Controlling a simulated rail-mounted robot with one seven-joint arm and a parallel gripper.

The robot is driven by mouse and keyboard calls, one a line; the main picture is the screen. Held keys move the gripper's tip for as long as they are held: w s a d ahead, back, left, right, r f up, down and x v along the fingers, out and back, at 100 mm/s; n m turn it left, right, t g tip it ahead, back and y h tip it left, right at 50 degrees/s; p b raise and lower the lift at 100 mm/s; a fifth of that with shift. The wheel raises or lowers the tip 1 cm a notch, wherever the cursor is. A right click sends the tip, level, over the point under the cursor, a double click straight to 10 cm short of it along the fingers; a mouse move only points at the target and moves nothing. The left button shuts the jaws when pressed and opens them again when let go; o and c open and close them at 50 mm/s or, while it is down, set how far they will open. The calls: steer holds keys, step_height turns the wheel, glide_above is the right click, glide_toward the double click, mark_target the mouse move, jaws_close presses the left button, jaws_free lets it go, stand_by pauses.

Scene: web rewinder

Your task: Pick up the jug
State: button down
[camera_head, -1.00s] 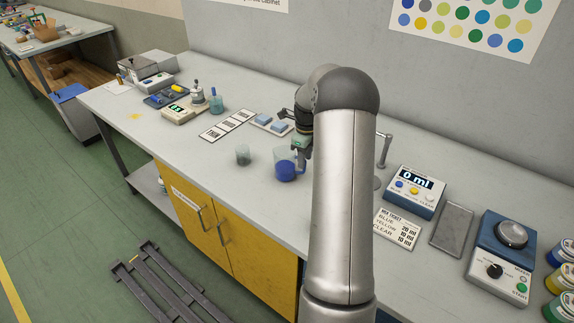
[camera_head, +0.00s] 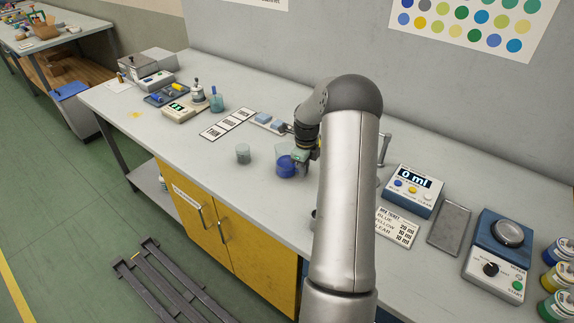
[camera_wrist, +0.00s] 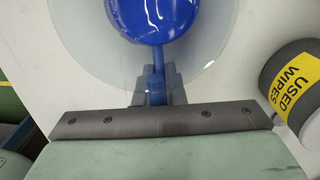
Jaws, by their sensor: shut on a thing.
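The jug (camera_head: 286,166) is a clear vessel with blue liquid in it. It is on or just above the bench, left of my arm; I cannot tell whether it touches the bench. In the wrist view the jug (camera_wrist: 120,62) is seen from above, with the blue at its centre. My gripper (camera_head: 301,158) is at the jug's right side, partly hidden by my arm. In the wrist view my gripper's fingers (camera_wrist: 157,90) are closed around the jug's handle, below the blue.
A small grey cup (camera_head: 243,153) stands left of the jug. In the wrist view a dark used-wipes bin (camera_wrist: 296,88) is close at the right. A dispenser reading 0 ml (camera_head: 412,190) and a grey tray (camera_head: 450,228) are right of my arm.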

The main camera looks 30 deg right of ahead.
steer(key=shift+r, duration=0.2)
steer(key=shift+r, duration=0.75)
steer(key=s+a+r+b, duration=0.4)
steer(key=s+a+r, duration=0.5)
steer(key=a+r, duration=0.1)
steer(key=shift+s+r, duration=0.25)
steer(key=shift+r, duration=0.3)
steer(key=shift+a, duration=0.1)
stand_by(0.4)
